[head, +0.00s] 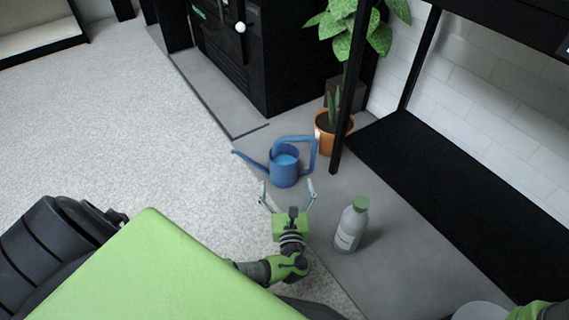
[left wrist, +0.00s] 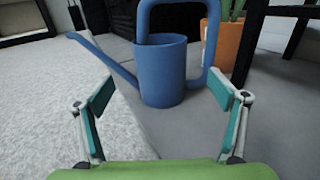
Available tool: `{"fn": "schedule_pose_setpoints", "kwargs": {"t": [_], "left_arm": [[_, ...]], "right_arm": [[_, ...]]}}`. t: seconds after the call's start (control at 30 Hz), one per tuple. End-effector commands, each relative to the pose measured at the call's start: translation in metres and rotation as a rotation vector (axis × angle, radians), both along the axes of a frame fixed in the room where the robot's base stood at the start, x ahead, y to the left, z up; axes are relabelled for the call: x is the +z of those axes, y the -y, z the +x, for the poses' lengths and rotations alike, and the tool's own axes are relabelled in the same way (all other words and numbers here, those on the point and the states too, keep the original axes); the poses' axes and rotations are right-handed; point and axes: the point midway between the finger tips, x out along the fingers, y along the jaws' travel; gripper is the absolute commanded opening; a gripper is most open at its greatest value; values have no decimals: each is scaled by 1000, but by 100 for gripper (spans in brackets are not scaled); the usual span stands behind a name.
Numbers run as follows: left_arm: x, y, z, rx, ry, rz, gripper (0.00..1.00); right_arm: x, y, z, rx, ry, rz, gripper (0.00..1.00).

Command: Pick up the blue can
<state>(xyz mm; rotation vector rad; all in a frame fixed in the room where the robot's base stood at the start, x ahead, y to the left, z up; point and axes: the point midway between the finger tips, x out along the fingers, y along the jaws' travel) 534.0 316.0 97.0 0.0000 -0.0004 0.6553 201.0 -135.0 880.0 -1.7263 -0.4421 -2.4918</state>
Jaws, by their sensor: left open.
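The blue can is a watering can (head: 284,168) with a long spout to the left and a large loop handle to the right. It stands upright on the grey floor strip in the head view. In the left wrist view the blue can (left wrist: 162,72) is straight ahead, its body between the two fingers in the picture. My left gripper (head: 288,190) is open and empty, just on the near side of the can. Its fingers are spread wide in the left wrist view (left wrist: 163,95), and no contact with the can shows. My right gripper is not in view.
A grey bottle with a green cap (head: 351,224) stands right of my left gripper. An orange plant pot (head: 333,134) and a black shelf post (head: 352,95) are behind the can to the right. A black cabinet (head: 275,55) stands behind. Pale carpet (head: 120,120) lies clear to the left.

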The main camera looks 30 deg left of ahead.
Motion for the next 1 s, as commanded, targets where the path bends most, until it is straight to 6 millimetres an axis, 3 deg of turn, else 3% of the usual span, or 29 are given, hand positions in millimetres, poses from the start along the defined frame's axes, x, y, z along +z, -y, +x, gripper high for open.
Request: {"fn": "schedule_pose_setpoints", "kwargs": {"t": [0.03,0.2,0.43,0.8,1.0], "left_arm": [[-5,-8,10,0,2,2,88],[-4,-25,33,0,3,1,88],[-3,-34,44,-1,0,0,88],[-9,-57,74,0,3,1,88],[-6,-63,84,0,0,0,88]], "right_arm": [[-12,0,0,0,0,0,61],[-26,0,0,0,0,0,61],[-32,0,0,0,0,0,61],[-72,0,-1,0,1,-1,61],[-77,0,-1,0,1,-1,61]]}}
